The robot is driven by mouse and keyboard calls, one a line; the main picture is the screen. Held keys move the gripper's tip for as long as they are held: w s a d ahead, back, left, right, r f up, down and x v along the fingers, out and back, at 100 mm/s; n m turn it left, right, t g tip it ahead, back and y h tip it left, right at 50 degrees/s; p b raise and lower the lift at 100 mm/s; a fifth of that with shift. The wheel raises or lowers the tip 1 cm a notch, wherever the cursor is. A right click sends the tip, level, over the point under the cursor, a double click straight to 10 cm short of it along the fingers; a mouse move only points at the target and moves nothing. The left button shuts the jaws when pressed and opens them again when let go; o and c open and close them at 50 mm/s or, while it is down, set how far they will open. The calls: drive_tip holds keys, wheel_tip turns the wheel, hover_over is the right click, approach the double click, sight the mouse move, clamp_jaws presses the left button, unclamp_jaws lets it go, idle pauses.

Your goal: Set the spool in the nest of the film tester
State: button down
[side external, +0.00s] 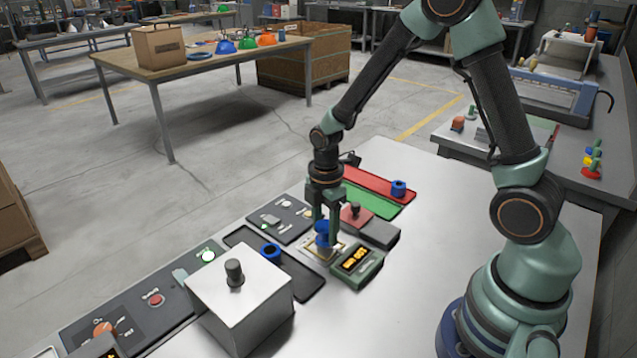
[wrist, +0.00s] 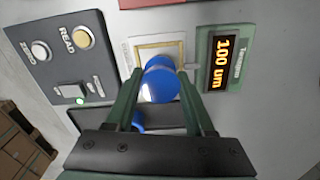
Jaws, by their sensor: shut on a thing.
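My gripper (side external: 323,222) is shut on a blue spool (side external: 322,238), held upright between its two fingers. The spool is also in the wrist view (wrist: 161,80), between the fingertips. It is over the film tester's nest (side external: 312,248), a pale square with a yellow border that also shows in the wrist view (wrist: 150,47). The spool covers part of the nest, and I cannot tell whether its bottom touches it. The film tester's green display unit (side external: 357,266) stands beside the nest; its lit screen reads 100 um in the wrist view (wrist: 226,58).
Another blue spool (side external: 271,250) is on a dark tray (side external: 309,279); one more (side external: 398,188) is on a red strip (side external: 370,180) beside a green one. A panel with READ and ZERO buttons (wrist: 62,55) adjoins the nest. A hood with a black knob (side external: 240,300) stands front left.

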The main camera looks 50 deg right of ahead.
drive_tip(key=shift+f, duration=0.85)
idle(0.7)
drive_tip(key=shift+c, duration=0.9)
unclamp_jaws()
drive_tip(key=shift+o, duration=0.3)
drive_tip(key=shift+o, duration=0.6)
drive_tip(key=shift+r, duration=0.1)
drive_tip(key=shift+r, duration=3.4)
